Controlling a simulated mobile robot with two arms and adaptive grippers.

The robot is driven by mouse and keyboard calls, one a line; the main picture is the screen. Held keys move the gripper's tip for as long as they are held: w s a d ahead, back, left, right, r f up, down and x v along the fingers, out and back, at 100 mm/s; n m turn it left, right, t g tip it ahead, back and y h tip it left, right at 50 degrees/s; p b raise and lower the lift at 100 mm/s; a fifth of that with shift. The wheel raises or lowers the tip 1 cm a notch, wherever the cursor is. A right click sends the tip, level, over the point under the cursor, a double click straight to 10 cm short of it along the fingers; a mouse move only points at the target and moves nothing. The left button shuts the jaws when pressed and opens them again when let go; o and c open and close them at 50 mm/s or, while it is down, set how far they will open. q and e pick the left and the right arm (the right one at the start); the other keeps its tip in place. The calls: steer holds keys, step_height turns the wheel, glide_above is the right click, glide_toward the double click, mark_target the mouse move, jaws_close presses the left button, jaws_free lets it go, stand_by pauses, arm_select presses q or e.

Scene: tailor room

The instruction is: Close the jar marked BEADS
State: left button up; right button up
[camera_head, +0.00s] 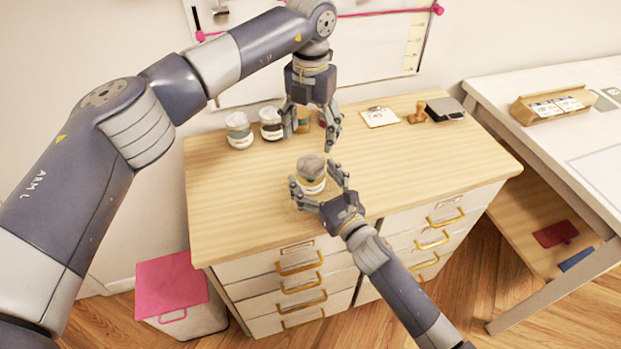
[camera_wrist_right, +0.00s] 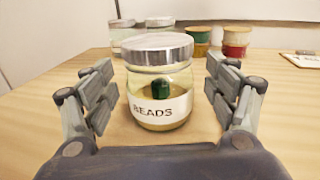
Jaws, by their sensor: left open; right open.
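The jar marked BEADS (camera_wrist_right: 158,108) is clear glass with a white label and a dark green item inside. It stands upright on the wooden top and also shows in the head view (camera_head: 312,186). A grey metal lid (camera_wrist_right: 157,47) rests on its mouth; I cannot tell whether it is screwed tight. The lid also shows in the head view (camera_head: 311,166). My right gripper (camera_head: 313,174) is open, its fingers on both sides of the jar with gaps visible in the wrist view. My left gripper (camera_head: 310,139) is open and empty, pointing down above and behind the jar.
Other lidded jars (camera_head: 239,130) (camera_head: 271,123) stand at the back left. Stacked red and yellow containers (camera_wrist_right: 236,41) are behind. A clipboard (camera_head: 380,117), a stamp (camera_head: 418,113) and a dark pad (camera_head: 445,108) lie back right. The wooden top (camera_head: 430,155) is clear at right.

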steer(key=shift+w+a, duration=0.3)
steer(key=shift+w, duration=0.2)
jaws_close()
arm_select(q)
steer(key=n, duration=1.8)
